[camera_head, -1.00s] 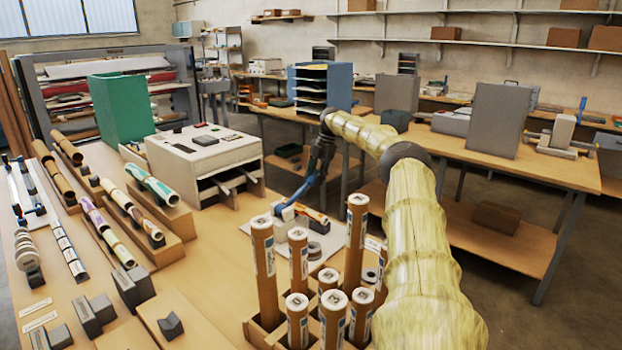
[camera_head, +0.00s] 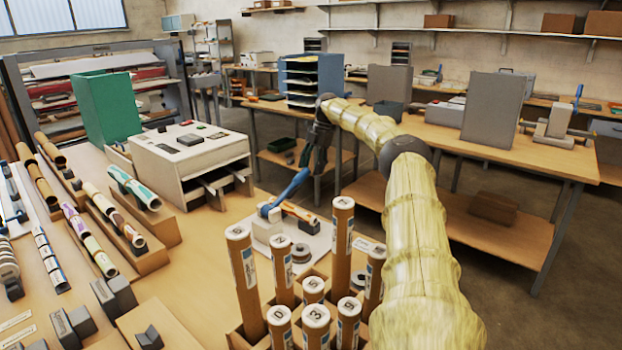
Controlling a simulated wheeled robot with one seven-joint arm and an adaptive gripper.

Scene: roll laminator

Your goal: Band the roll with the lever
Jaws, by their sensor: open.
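The blue lever (camera_head: 287,190) slants up to the right from a small white banding stand (camera_head: 267,229) on a pale base plate (camera_head: 312,262). A roll (camera_head: 300,212) with an orange-brown body lies at the stand, just right of the lever's lower end. A dark ring (camera_head: 301,252) lies on the plate in front of it. My gripper (camera_head: 314,160) is open and points down near the lever's upper end. At this size I cannot tell whether its fingers touch the lever. My arm hides part of the area to the right.
Several upright numbered tubes (camera_head: 243,280) stand in a rack in front of the base plate. A cream machine (camera_head: 190,155) and a green box (camera_head: 105,108) stand to the left. Racks of rolls (camera_head: 122,222) fill the left table. A blue file rack (camera_head: 317,80) stands behind my gripper.

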